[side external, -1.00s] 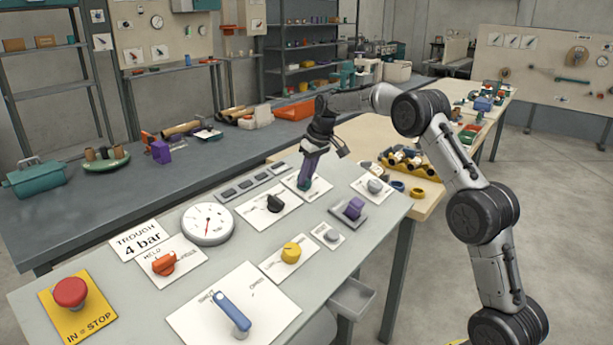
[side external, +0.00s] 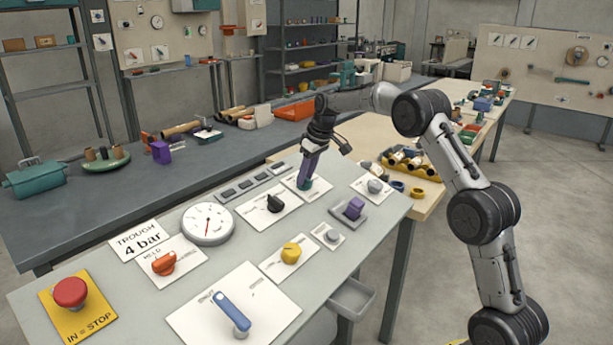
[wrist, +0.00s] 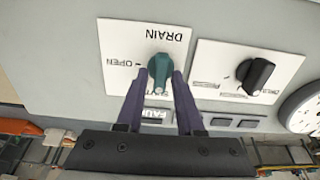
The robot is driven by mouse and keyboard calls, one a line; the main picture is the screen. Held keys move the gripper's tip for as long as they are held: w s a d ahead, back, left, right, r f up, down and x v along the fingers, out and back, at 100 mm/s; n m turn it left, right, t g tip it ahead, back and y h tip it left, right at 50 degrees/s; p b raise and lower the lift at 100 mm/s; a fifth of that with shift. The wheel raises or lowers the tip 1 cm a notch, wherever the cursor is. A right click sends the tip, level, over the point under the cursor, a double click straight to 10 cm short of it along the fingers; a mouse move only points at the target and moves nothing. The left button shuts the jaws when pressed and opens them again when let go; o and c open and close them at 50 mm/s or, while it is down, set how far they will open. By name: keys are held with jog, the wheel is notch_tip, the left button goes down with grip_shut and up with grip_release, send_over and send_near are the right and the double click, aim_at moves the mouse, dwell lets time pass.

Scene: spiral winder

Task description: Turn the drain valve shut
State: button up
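The drain valve is a teal knob (wrist: 160,72) on a white plate lettered DRAIN (wrist: 176,36), which appears upside down in the wrist view. OPEN is lettered left of the knob; a partly covered word lies below it. The knob's long axis runs nearly up and down there, its pale mark at the lower end, towards the covered word. My gripper's purple fingers (wrist: 160,76) lie along both sides of the knob and appear shut on it. In the side view my gripper (side external: 307,178) points down at the teal knob (side external: 305,184), which it partly hides.
A black knob (side external: 275,203) on its own plate is close beside the drain plate. A gauge (side external: 208,223), purple block (side external: 354,207), yellow knob (side external: 291,252), blue lever (side external: 233,315) and red stop button (side external: 70,292) stand on the same panel.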

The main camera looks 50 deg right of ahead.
jog(key=shift+o, duration=0.6)
jog(key=shift+f, duration=0.15)
jog(key=v, duration=1.4)
